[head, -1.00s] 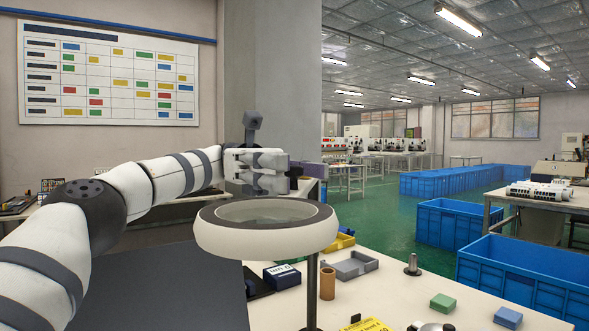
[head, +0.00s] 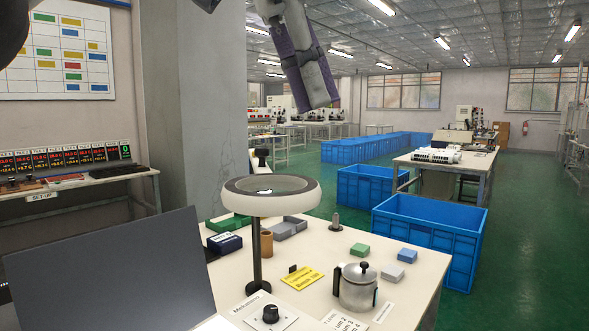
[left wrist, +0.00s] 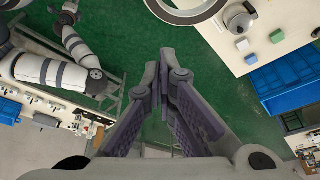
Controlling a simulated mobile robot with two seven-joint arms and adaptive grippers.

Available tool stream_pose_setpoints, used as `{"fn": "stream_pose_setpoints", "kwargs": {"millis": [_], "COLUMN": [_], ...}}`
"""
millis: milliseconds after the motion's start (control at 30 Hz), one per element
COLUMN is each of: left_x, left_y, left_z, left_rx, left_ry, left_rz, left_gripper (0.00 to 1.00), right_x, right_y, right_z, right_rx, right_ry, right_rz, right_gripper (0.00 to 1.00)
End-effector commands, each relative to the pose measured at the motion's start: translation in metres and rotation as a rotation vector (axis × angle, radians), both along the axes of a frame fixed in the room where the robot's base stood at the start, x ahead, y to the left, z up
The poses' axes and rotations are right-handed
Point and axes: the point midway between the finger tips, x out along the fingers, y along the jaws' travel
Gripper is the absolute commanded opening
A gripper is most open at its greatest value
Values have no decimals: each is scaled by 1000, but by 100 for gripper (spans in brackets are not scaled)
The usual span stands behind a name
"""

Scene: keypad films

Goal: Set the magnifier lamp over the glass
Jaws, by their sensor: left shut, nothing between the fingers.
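The magnifier lamp (head: 257,246) stands upright on the bench, its pale ring head (head: 302,204) and lens level on a dark post. Part of the ring shows at the top of the left wrist view (left wrist: 186,17). My left gripper (head: 318,103) hangs from the top of the head view, purple fingers pointing down, above and right of the ring in the picture and apart from it. In the left wrist view it (left wrist: 165,75) is shut and empty. I cannot make out a separate glass. My right gripper is not in view.
The cream bench (head: 400,310) also holds a metal pot (head: 357,290), a yellow label (head: 302,278), a knob box (head: 270,315), small green (head: 359,250) and blue-grey (head: 407,255) blocks and a grey tray (head: 290,227). A dark panel (head: 110,275) stands at left; blue crates (head: 425,240) stand beyond.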

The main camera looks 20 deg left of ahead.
Motion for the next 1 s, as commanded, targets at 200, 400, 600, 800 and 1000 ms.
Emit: {"fn": "stream_pose_setpoints", "kwargs": {"millis": [200,400,600,800,1000], "left_x": [7,14,13,2,0], "left_y": [-7,-20,-19,2,7], "left_z": [-31,-74,-98,-96,-98], "left_rx": [12,9,5,6,7], "left_ry": [5,8,-1,-3,-1], "left_rz": [-21,-20,-15,-15,-16], "left_gripper": [0,0,0,0,0], "right_x": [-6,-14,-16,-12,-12], "right_y": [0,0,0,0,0], "right_z": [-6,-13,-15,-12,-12], "right_rx": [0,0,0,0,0], "right_ry": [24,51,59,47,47], "right_rz": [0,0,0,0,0], "right_gripper": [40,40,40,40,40]}}
